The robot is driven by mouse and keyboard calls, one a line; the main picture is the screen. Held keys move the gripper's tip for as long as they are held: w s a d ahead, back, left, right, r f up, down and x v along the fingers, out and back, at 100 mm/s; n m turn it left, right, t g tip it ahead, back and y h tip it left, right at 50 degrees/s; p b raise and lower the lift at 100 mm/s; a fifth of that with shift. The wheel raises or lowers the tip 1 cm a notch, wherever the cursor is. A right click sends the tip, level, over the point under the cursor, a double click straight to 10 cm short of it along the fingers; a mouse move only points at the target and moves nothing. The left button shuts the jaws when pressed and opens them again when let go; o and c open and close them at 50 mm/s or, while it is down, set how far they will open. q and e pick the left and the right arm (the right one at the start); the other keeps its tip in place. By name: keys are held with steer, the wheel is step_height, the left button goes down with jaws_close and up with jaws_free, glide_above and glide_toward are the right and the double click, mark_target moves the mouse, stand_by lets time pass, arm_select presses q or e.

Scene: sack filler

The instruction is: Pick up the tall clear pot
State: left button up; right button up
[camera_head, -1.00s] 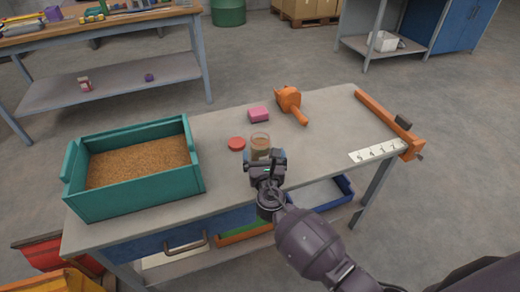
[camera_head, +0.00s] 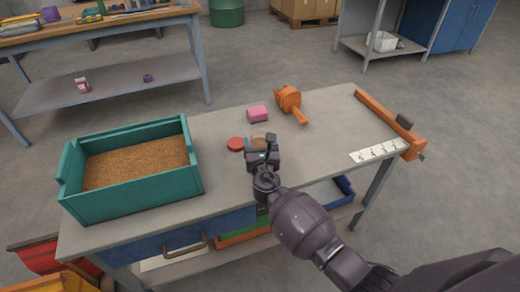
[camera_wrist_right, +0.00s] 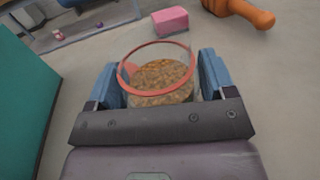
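The tall clear pot (camera_head: 259,138) stands on the workbench, mostly hidden behind my right gripper (camera_head: 265,158) in the head view. In the right wrist view the pot (camera_wrist_right: 160,78) is see-through, with a reddish rim and brown grainy filling. The blue fingers of my right gripper (camera_wrist_right: 158,88) stand apart, one on each side of the pot. The left finger is close to its wall; I cannot tell whether either finger touches it. My left gripper is not in view.
A red lid (camera_head: 236,144) lies left of the pot, and a pink block (camera_head: 257,113) and an orange tool (camera_head: 291,103) lie behind it. A teal bin (camera_head: 132,200) of brown grain fills the bench's left side. A white numbered strip (camera_head: 377,152) lies at the right.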

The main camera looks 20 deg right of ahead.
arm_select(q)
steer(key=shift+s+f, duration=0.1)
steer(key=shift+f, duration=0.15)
arm_select(e)
steer(key=c, duration=0.6)
steer(key=shift+o, duration=0.2)
arm_select(q)
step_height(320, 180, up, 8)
steer(key=p, duration=0.9)
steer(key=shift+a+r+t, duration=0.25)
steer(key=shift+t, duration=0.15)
arm_select(e)
step_height(320, 180, up, 20)
